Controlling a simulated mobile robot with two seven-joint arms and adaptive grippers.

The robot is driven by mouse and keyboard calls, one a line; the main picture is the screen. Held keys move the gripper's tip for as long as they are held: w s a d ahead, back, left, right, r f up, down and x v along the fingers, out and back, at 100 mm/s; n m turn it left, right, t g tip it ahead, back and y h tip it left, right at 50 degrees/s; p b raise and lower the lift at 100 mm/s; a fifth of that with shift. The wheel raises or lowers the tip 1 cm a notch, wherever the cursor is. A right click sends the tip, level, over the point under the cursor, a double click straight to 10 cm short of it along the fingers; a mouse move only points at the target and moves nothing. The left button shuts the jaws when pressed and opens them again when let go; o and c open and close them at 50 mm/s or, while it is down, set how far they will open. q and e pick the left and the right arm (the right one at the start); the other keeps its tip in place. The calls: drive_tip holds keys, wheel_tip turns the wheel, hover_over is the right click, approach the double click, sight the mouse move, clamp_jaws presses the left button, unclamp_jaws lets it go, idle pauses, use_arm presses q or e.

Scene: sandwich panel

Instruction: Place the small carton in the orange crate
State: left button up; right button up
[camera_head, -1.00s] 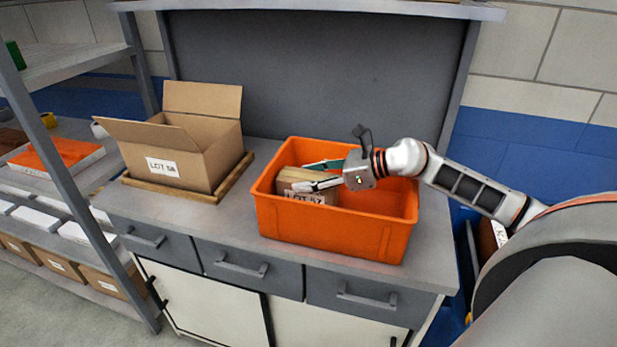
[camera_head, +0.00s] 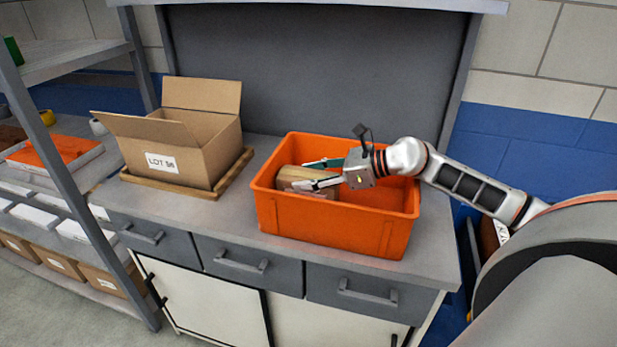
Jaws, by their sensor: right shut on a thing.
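The small brown carton (camera_head: 291,173) is inside the left part of the orange crate (camera_head: 335,226), its lower part hidden behind the crate's front wall. My right gripper (camera_head: 306,173) reaches in from the right and is shut on the carton, one finger on its far side and one on its near side. I cannot tell whether the carton touches the crate floor. The right part of the crate is empty. My left gripper is not in view.
An open cardboard box (camera_head: 205,155) labelled LOT 58 stands on a wooden board (camera_head: 222,188) left of the crate. A grey back panel (camera_head: 310,75) rises behind the bench. A shelf rack (camera_head: 62,160) with boxes stands at the left.

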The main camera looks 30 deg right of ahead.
drive_tip(key=shift+s+a+f, duration=0.2)
drive_tip(key=shift+a+f, duration=0.05)
drive_tip(key=shift+f, duration=0.5)
drive_tip(key=o, duration=1.4)
drive_tip(key=shift+f, duration=0.1)
drive_tip(key=shift+s+d, duration=0.25)
drive_tip(key=shift+d, duration=0.05)
drive_tip(key=v, duration=0.4)
drive_tip(key=r+v, duration=0.1)
drive_tip(key=v, duration=0.3)
drive_tip(key=r+v, duration=0.1)
drive_tip(key=v, duration=0.3)
drive_tip(key=shift+w+a+f, duration=0.1)
drive_tip(key=shift+w, duration=0.35)
